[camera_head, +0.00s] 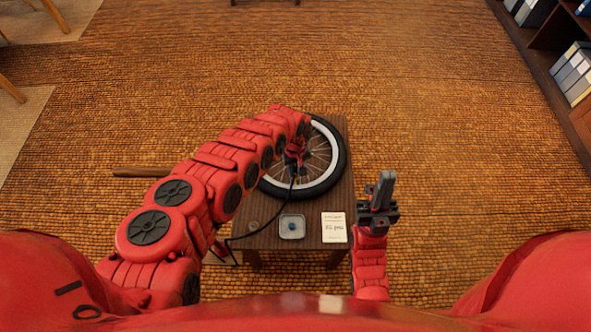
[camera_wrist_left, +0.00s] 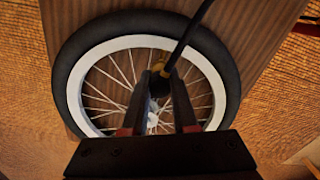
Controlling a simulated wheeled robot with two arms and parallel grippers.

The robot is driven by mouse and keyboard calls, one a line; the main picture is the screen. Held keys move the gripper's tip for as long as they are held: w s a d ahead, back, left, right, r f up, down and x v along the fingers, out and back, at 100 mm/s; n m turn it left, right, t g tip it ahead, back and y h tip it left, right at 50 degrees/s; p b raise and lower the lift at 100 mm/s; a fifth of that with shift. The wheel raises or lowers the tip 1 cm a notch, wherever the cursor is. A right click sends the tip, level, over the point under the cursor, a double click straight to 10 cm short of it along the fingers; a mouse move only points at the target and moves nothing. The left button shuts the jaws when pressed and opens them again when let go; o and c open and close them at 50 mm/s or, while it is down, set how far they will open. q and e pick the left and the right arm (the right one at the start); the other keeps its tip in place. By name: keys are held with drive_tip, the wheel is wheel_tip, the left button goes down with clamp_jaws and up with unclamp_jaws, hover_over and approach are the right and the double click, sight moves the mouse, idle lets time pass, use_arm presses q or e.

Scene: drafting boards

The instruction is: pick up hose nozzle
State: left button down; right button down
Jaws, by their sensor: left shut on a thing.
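The nozzle itself is hidden there by the gripper. My right gripper (camera_head: 382,188) is off the table's right side, holding nothing visible; its finger gap is unclear.
The wheel lies flat on a small dark wooden table (camera_head: 262,238). Shelves (camera_head: 550,50) stand far right. Open floor surrounds the table.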

sight(295, 169)
use_arm(q)
drive_tip(key=shift+a+r+p, duration=0.1)
drive_tip(key=shift+r+p, duration=0.2)
drive_tip(key=shift+r, duration=0.55)
drive_tip(key=shift+s+r, duration=0.2)
drive_tip(key=shift+r, duration=0.7)
drive_tip(key=s, duration=0.2)
drive_tip(key=s+p, duration=0.1)
drive_tip(key=s, duration=0.2)
drive_tip(key=shift+a+r, duration=0.15)
drive_tip(key=shift+a, duration=0.05)
drive_tip(key=s+p, duration=0.5)
drive_tip(key=s, duration=0.5)
drive_tip(key=shift+s+a+r+p, duration=0.15)
drive_tip(key=shift+s+r+p, duration=0.15)
drive_tip(key=shift+r, duration=0.1)
